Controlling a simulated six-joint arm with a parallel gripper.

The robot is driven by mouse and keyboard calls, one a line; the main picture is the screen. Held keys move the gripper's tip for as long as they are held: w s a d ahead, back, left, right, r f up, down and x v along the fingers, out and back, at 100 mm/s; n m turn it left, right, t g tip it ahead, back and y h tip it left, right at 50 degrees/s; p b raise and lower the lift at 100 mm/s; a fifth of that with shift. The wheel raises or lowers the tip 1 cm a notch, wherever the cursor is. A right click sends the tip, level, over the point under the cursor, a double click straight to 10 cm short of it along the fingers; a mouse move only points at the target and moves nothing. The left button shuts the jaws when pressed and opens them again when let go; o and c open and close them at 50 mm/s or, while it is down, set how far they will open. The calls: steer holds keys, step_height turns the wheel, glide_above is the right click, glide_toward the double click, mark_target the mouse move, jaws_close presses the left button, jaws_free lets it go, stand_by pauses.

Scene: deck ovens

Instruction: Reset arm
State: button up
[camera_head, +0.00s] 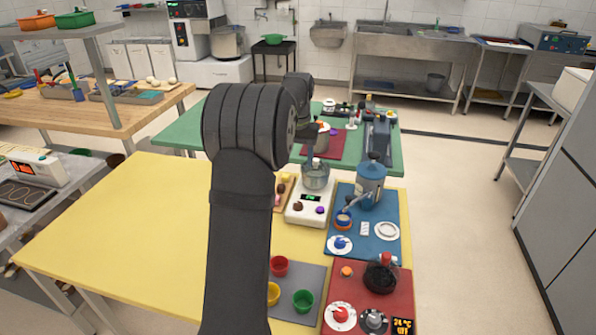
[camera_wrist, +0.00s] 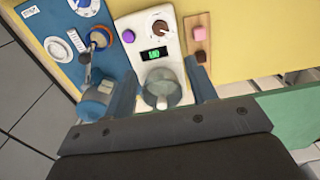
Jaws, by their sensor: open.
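My arm (camera_head: 240,190) reaches from the front over the yellow table, its dark upper joint bent toward the back. In the wrist view my gripper (camera_wrist: 160,68) is open, with one finger on each side of a clear glass vessel (camera_wrist: 160,92). The vessel also shows in the head view (camera_head: 316,177), at the back end of a white scale (camera_head: 308,215) with a lit green display. I cannot tell whether the fingers touch the vessel. The fingers are mostly hidden in the head view.
In front, a red mat (camera_head: 342,278) holds a dark pot (camera_head: 381,277). Coloured cups stand on a grey mat (camera_head: 309,276). The table's left part (camera_head: 120,235) is clear.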

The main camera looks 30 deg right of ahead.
mark_target(298, 203)
steer(key=shift+r, duration=0.45)
step_height(298, 203, down, 18)
steer(key=shift+r, duration=0.25)
stand_by(0.4)
steer(key=shift+r, duration=0.1)
steer(key=m, duration=0.3)
steer(key=shift+m, duration=0.4)
steer(key=m, duration=0.4)
step_height(298, 203, up, 13)
stand_by(2.1)
steer(key=shift+o, duration=0.2)
